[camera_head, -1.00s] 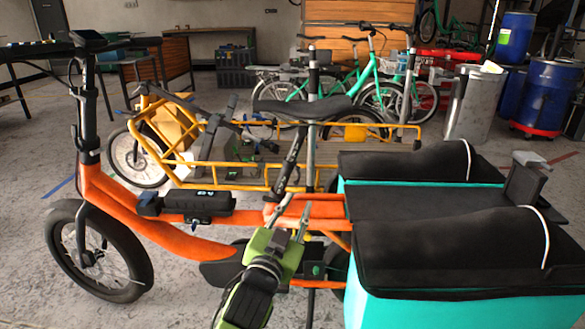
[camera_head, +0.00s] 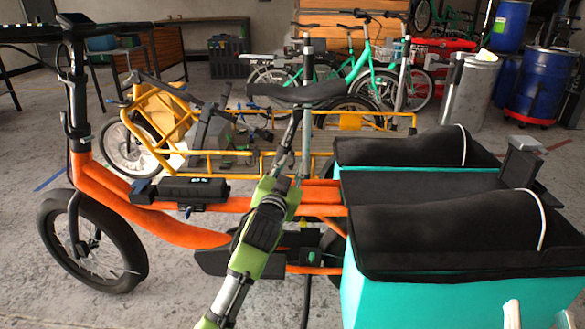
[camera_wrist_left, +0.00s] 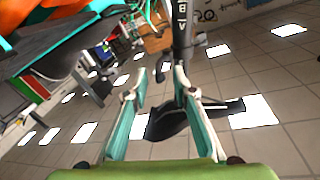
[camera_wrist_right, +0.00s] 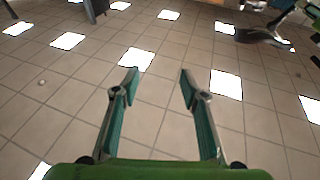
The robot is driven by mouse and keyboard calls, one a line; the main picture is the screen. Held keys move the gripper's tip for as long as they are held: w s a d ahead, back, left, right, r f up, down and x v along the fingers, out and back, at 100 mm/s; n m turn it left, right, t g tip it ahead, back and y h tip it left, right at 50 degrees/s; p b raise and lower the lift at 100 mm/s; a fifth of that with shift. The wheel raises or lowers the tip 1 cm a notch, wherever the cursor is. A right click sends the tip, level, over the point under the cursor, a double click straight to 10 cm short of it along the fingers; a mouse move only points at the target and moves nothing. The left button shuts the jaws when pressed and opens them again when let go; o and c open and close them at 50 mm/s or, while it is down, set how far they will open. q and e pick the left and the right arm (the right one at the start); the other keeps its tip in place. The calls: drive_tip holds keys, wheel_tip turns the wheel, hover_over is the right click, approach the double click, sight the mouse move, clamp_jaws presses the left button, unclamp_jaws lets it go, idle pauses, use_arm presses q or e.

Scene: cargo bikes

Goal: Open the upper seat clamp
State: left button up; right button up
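The orange cargo bike (camera_head: 190,232) stands side-on in the head view. Its black saddle (camera_head: 295,95) sits on a slanted black seat post (camera_head: 291,145). My left gripper (camera_head: 281,182) points up beside the lower end of the post. In the left wrist view it is open (camera_wrist_left: 160,75) and empty, and the black post (camera_wrist_left: 182,35) shows close by the right fingertip; contact cannot be told. The saddle shows there from below (camera_wrist_left: 190,118). I cannot make out the upper seat clamp; the gripper partly covers that area. My right gripper (camera_wrist_right: 158,75) is open and empty in its wrist view.
Black bags over turquoise boxes (camera_head: 440,240) fill the rear of the bike at right. A black battery pack (camera_head: 194,189) is on the frame. A yellow cargo bike (camera_head: 235,158) stands close behind. Bare floor (camera_head: 165,295) lies in front.

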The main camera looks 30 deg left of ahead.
use_arm(q)
drive_tip(key=shift+x, duration=1)
use_arm(e)
drive_tip(key=r, duration=0.1)
drive_tip(key=s+r+t, duration=0.1)
drive_tip(key=shift+r+y, duration=0.3)
drive_tip(key=shift+y, duration=0.1)
use_arm(q)
drive_tip(key=shift+c, duration=0.4)
clamp_jaws()
